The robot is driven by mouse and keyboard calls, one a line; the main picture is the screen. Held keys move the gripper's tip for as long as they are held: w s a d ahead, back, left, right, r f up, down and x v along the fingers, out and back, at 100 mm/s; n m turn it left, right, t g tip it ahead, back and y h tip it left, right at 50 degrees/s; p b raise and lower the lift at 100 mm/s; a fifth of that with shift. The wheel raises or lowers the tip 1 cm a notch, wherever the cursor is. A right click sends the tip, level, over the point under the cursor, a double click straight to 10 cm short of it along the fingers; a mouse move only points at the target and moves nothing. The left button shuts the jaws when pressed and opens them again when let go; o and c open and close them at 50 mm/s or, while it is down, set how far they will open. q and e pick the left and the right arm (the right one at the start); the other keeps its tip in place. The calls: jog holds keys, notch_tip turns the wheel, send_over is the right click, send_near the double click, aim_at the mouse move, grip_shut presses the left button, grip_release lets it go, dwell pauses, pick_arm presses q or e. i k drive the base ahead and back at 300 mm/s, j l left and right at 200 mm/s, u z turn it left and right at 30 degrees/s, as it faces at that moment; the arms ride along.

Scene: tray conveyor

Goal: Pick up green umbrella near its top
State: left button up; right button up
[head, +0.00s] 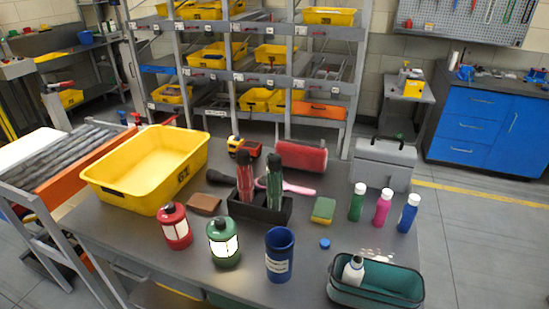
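The green umbrella (275,185) is folded and stands upright in a black open holder (288,208) near the middle of the table. It has a dark top end. A red folded umbrella (245,180) stands upright close on its left in the same holder. The lower ends of both are hidden by the holder's wall. Neither of my grippers is in view.
A yellow bin (120,197) stands at the left. Several bottles and a teal case (342,289) are at the right. A grey toolbox (385,163) stands behind.

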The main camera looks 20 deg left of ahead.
aim_at(274, 189)
jog(key=l+u, duration=0.1)
jog(key=l, duration=1.4)
jog(key=i, duration=0.05)
